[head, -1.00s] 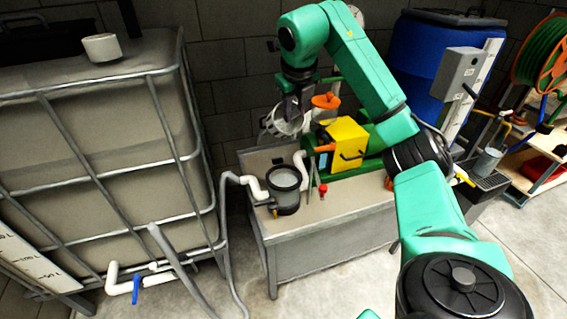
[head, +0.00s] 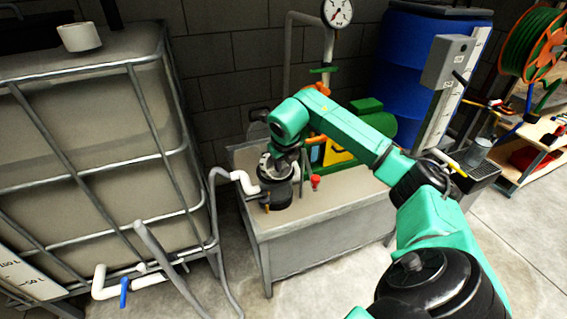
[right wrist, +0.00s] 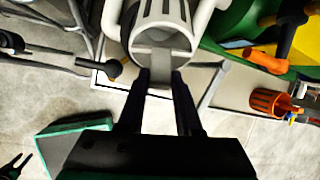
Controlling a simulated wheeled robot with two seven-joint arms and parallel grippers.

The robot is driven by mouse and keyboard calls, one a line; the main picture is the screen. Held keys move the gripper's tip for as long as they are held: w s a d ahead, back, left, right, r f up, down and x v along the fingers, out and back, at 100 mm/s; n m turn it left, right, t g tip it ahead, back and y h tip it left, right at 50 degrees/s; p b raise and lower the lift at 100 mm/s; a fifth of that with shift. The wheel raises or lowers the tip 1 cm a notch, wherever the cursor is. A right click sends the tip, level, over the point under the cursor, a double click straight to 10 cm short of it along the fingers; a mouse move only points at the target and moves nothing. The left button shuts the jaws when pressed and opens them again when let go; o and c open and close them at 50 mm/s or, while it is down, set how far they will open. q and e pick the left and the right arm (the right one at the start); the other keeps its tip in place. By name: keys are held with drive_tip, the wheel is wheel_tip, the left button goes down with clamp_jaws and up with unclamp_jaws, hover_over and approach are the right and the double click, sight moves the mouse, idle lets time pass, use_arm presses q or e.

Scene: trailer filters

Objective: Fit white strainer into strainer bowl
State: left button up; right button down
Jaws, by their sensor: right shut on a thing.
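The white strainer (right wrist: 162,12), slotted and basket-like, fills the top middle of the right wrist view. My right gripper (right wrist: 159,75) is shut on its flat tab. In the head view, my right gripper (head: 279,165) is just above the dark, cylindrical strainer bowl (head: 278,196) on the grey bench. A bit of the white strainer shows beside the gripper, by the bowl's rim. The wrist and gripper hide most of the strainer and the bowl's mouth, so I cannot tell whether the strainer is inside the bowl or over it. My left gripper is not in view.
White pipes (head: 243,181) join the bowl from the left. A red-handled valve (head: 315,182) and the green and yellow pump (head: 338,151) stand close on its right. The caged tank (head: 85,130) is at the left. The front of the bench top (head: 330,198) is clear.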

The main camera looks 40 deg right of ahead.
drive_tip(key=c, duration=0.6)
unclamp_jaws()
drive_tip(key=shift+f, duration=0.15)
